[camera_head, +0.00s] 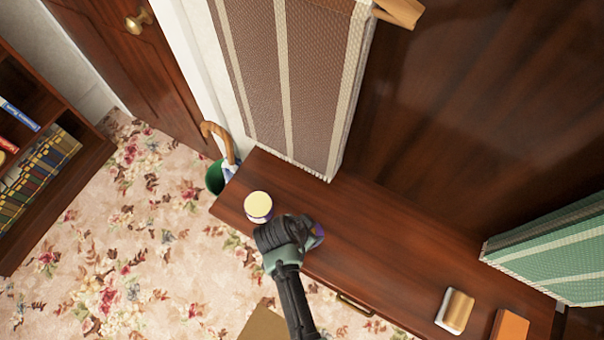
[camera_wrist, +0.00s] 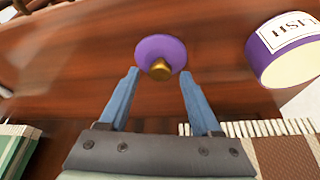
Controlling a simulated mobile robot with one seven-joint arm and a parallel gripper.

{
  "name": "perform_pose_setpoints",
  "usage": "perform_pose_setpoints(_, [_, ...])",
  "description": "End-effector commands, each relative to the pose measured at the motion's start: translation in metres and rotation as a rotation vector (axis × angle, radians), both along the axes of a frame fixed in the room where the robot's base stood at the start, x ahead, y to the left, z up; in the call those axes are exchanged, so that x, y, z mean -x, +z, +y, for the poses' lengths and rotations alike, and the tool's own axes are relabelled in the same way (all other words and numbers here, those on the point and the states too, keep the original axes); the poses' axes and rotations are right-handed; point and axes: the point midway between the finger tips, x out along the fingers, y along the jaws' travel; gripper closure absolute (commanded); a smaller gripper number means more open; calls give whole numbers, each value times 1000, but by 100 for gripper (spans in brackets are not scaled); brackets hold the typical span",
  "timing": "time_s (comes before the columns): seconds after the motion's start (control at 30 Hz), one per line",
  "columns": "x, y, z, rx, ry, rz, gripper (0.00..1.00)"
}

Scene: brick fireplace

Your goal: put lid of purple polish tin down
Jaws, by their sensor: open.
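The lid of the purple polish tin (camera_wrist: 150,50) is a purple disc with a gold knob. In the wrist view it lies on or just above the dark wooden top, between my fingertips. In the head view only a purple edge of the lid (camera_head: 318,235) shows beside my gripper (camera_head: 300,234). My gripper also shows in the wrist view (camera_wrist: 159,72), with its two blue fingers spread and not closed on the lid. The purple tin (camera_head: 258,206) stands close by with its cream face showing. It also appears at the right of the wrist view (camera_wrist: 262,60).
The wooden top (camera_head: 390,245) is clear in its middle. A brush (camera_head: 455,311) and an orange block (camera_head: 510,327) lie at its right end. A brown striped cloth (camera_head: 290,80) hangs behind, a green one (camera_head: 555,250) at right. A green umbrella holder (camera_head: 214,178) stands by the left end.

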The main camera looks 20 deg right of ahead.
Motion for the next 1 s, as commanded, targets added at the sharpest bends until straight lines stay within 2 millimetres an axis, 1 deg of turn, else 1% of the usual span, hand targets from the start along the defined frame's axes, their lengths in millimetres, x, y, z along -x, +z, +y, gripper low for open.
perform_pose_setpoints(0.4, [11,72,28,0,2,-3,35])
perform_pose_setpoints(0.5, [13,87,34,0,2,-3,35])
perform_pose_setpoints(0.63, [16,99,38,0,2,-2,35])
perform_pose_setpoints(0.8, [17,105,41,0,1,0,35])
perform_pose_setpoints(0.87, [12,109,41,-1,11,-15,35])
perform_pose_setpoints(0.9, [3,115,42,-2,29,-38,35])
perform_pose_setpoints(0.97, [-18,131,43,-4,72,-96,35])
perform_pose_setpoints(1.0, [-38,148,45,-2,116,-156,35])
